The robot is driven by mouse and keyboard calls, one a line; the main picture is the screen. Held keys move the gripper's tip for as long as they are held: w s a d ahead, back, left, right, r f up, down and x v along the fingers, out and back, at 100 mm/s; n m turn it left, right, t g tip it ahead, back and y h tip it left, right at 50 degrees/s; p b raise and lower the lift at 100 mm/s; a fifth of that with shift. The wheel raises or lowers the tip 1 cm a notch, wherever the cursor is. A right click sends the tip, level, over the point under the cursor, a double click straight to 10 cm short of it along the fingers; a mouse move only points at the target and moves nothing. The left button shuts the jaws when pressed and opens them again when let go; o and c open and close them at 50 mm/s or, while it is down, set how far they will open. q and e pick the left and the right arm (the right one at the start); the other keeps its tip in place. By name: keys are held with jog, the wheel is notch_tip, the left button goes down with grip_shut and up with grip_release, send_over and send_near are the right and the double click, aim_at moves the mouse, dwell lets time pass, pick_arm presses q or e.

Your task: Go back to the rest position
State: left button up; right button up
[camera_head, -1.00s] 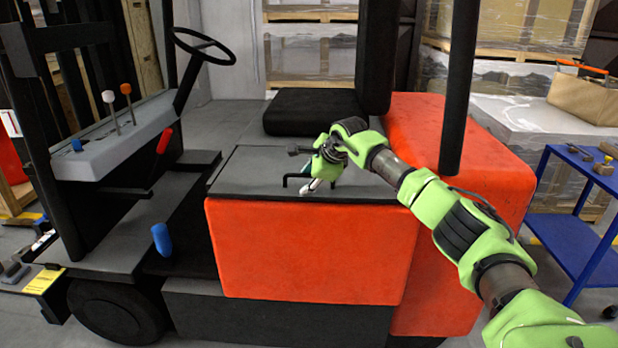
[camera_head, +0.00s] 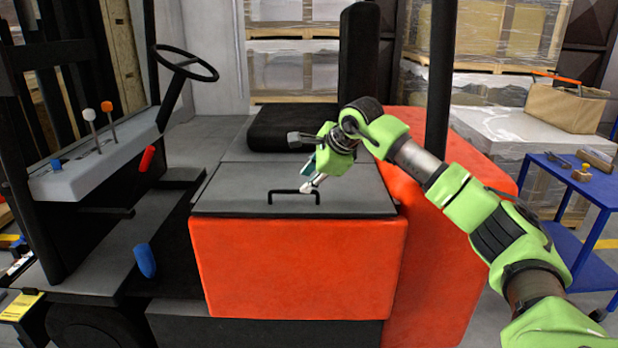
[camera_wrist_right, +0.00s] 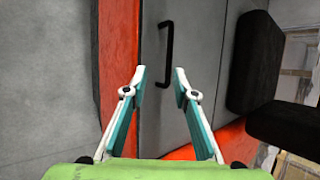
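My right gripper (camera_head: 307,187) is over the grey lid of the forklift's orange body in the head view, close to the black handle (camera_head: 293,194). In the right wrist view its two fingers (camera_wrist_right: 158,78) are spread apart with nothing between them. The black handle (camera_wrist_right: 166,54) shows beyond the fingertips, apart from them. The lid (camera_head: 235,185) lies flat and closed on the orange body (camera_head: 300,265). My right arm reaches in from the lower right. My left gripper is in neither view.
The forklift's seat (camera_head: 290,128), steering wheel (camera_head: 185,62) and black post (camera_head: 440,75) stand around the arm. A blue cart (camera_head: 570,188) with tools is at the right. A brown bag (camera_head: 567,107) sits on a wrapped pallet behind it.

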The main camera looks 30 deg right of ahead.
dwell(0.4)
